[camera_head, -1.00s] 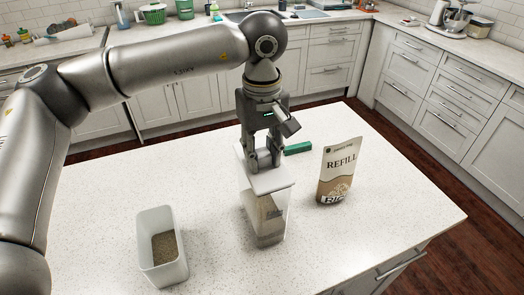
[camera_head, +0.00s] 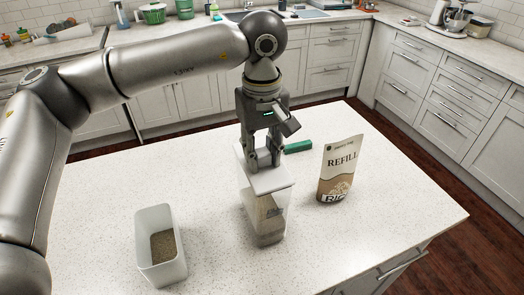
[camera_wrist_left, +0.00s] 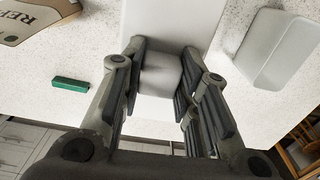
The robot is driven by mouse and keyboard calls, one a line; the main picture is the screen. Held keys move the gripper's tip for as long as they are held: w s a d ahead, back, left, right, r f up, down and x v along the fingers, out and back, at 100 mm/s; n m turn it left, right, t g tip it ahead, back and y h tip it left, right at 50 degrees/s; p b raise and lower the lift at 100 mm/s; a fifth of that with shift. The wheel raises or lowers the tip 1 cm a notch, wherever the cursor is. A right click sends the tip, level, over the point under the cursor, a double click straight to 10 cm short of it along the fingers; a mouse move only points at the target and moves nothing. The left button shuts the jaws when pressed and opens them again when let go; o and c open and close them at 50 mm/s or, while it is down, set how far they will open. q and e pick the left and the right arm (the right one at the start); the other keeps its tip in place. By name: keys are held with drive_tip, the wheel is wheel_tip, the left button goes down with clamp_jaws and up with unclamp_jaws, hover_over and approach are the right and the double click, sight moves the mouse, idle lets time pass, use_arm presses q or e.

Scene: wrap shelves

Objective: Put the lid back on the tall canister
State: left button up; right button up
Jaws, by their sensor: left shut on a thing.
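The tall canister (camera_head: 265,222) is clear, with pale contents low inside, and stands upright on the island. The white lid (camera_head: 270,181) is at its top; whether it is fully seated I cannot tell. My left gripper (camera_head: 264,163) points straight down over the canister and is shut on the lid's raised grip. In the left wrist view, the lid (camera_wrist_left: 165,25) lies under the fingers, with its block-shaped grip (camera_wrist_left: 161,76) between the pads. My right gripper is not in view.
An open white container (camera_head: 153,225) with grainy contents stands to the left. A refill pouch (camera_head: 340,170) stands upright to the right. A small green object (camera_head: 298,147) lies behind the canister. The island's (camera_head: 380,240) front right is clear.

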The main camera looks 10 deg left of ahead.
use_arm(q)
drive_tip(key=o, duration=1.2)
drive_tip(key=shift+c, duration=0.2)
drive_tip(key=o, duration=0.6)
drive_tip(key=shift+c, duration=0.2)
drive_tip(key=shift+r, duration=0.1)
drive_tip(key=shift+r+p, duration=1.95)
drive_tip(key=shift+r, duration=1.55)
drive_tip(key=shift+f, duration=0.1)
